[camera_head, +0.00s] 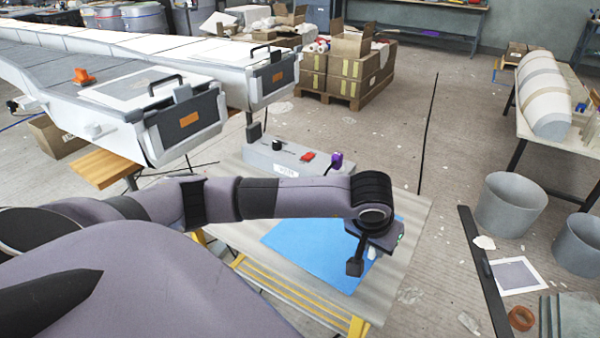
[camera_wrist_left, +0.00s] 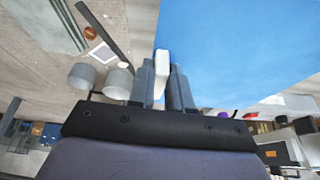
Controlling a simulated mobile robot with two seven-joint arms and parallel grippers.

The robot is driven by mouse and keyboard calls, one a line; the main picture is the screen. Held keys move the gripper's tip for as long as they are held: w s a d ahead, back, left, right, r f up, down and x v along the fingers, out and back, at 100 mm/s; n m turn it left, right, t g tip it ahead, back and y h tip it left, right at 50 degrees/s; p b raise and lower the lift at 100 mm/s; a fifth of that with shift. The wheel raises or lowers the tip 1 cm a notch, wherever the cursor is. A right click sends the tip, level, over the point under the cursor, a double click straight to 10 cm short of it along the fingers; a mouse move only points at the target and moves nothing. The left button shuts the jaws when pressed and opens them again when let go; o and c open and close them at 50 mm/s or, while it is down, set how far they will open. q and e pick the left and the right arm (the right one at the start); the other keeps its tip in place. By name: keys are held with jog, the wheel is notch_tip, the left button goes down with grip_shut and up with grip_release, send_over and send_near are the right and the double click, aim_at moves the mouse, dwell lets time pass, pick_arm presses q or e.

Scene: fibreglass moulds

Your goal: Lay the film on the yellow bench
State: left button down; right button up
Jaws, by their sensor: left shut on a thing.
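The film (camera_head: 310,245) is a flat blue sheet over the top of the yellow bench (camera_head: 415,215), which has a pale top and a yellow frame. In the left wrist view the film (camera_wrist_left: 240,50) fills the upper right. My left gripper (camera_head: 364,262) is over the film's right part. In the wrist view its fingers (camera_wrist_left: 164,82) are shut on a small white tab (camera_wrist_left: 162,62) at the film's edge. I cannot tell whether the film touches the bench top everywhere. My arm hides part of the bench. My right gripper is not in view.
A grey box (camera_head: 285,160) with a red item (camera_head: 307,156) and a purple item (camera_head: 336,161) stands at the bench's back. Grey buckets (camera_head: 510,205) stand on the floor at right. Long white moulds (camera_head: 150,95) lie at left.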

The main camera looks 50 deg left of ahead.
pick_arm(q)
jog(key=shift+n, duration=0.4)
jog(key=w+r, duration=0.1)
jog(key=w+r+b, duration=0.1)
jog(key=w, duration=0.1)
jog(key=w+r+b, duration=0.1)
jog(key=w, duration=0.1)
jog(key=shift+a+r, duration=0.15)
jog(key=shift+r, duration=0.05)
jog(key=w+r+b, duration=0.2)
jog(key=w+r, duration=0.1)
jog(key=r, duration=0.2)
send_near(385, 260)
jog(key=shift+w+y+b, duration=0.3)
jog(key=shift+w, duration=0.65)
notch_tip(385, 260, down, 5)
jog(key=shift+f, duration=0.15)
jog(key=c, duration=1.1)
grip_release()
jog(key=shift+o, duration=0.2)
